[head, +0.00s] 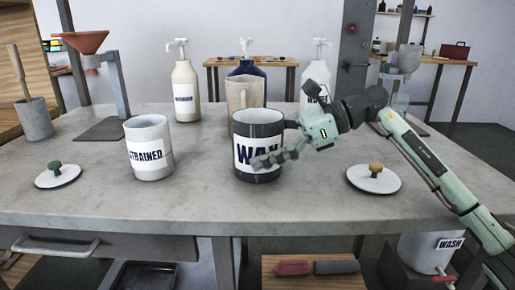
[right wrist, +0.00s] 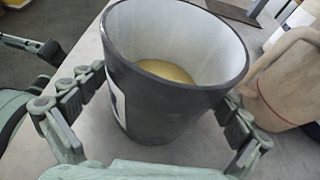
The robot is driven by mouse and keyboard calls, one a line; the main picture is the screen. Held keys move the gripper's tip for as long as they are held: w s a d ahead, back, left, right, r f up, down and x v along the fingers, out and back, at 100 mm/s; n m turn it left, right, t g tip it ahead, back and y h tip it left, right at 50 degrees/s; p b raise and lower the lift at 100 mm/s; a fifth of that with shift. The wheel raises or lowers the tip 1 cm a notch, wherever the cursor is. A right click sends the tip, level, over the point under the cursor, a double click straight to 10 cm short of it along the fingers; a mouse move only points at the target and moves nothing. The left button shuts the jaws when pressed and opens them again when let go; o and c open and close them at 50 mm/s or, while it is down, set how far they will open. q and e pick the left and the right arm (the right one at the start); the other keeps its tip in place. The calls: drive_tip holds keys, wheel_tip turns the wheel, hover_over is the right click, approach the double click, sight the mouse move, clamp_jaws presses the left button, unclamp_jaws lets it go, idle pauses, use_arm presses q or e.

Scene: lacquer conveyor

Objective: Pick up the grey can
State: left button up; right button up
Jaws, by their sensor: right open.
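The dark grey can (head: 243,130) with a white label reading "WAX", partly covered, stands upright on the table. In the right wrist view the can (right wrist: 160,108) shows a pale inside with yellowish contents low down. My right gripper (head: 275,153) is open at the can. One finger crosses the can's front in the head view; in the right wrist view the fingers lie on either side of its wall. I cannot tell whether they touch it. A lighter can (head: 150,160) labelled "STRAINED" stands to the left. My left gripper is not in view.
A tan jug (head: 243,93) stands close behind the dark can. White lids with knobs lie at left (head: 57,177) and right (head: 374,180). Pump bottles (head: 184,95) stand along the back. The grey table (head: 210,205) is clear between the two cans and along the front.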

drive_tip(key=shift+c, duration=0.5)
drive_tip(key=c, duration=1.4)
drive_tip(key=shift+r, duration=0.1)
drive_tip(key=shift+c, duration=0.4)
drive_tip(key=shift+r, duration=0.1)
